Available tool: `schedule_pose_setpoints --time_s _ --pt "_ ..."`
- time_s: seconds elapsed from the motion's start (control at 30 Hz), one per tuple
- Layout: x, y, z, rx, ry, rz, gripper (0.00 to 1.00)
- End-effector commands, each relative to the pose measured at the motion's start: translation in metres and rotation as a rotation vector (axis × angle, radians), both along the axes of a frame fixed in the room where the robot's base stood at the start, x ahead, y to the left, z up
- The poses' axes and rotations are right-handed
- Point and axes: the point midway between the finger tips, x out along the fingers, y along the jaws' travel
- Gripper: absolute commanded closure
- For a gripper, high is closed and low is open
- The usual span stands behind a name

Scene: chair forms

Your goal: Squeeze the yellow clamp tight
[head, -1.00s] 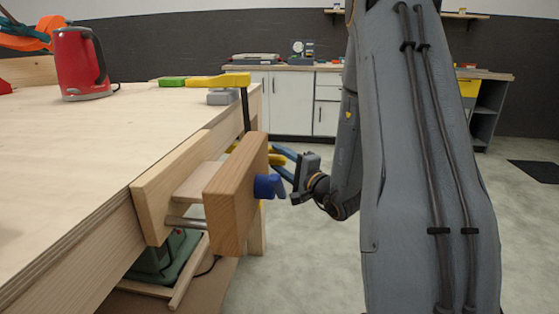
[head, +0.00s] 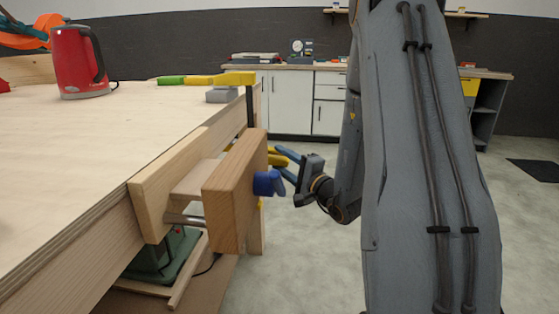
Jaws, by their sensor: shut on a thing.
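The yellow clamp (head: 236,79) sits at the far right corner of the workbench. Its yellow upper arm lies over a grey block (head: 222,95) on the bench top, and its dark bar (head: 250,106) runs down past the edge. Yellow lower parts (head: 277,160) show beyond the wooden vise jaw, which hides much of them. My gripper (head: 280,163) has blue fingers and is at these yellow lower parts, shut on the clamp.
A red kettle (head: 80,65) stands on the workbench (head: 90,140). Open floor (head: 310,250) lies right of the bench. Cabinets (head: 290,100) stand behind.

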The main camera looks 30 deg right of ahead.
Motion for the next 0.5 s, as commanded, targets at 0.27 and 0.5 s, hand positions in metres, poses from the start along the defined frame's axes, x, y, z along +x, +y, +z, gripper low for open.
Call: schedule_pose_setpoints --time_s 0.27,0.5 --pt "-0.0056 -0.0021 -0.0011 0.016 -0.008 -0.001 1.00" --pt "-0.0056 -0.0020 -0.0008 0.016 -0.007 -0.001 0.43"
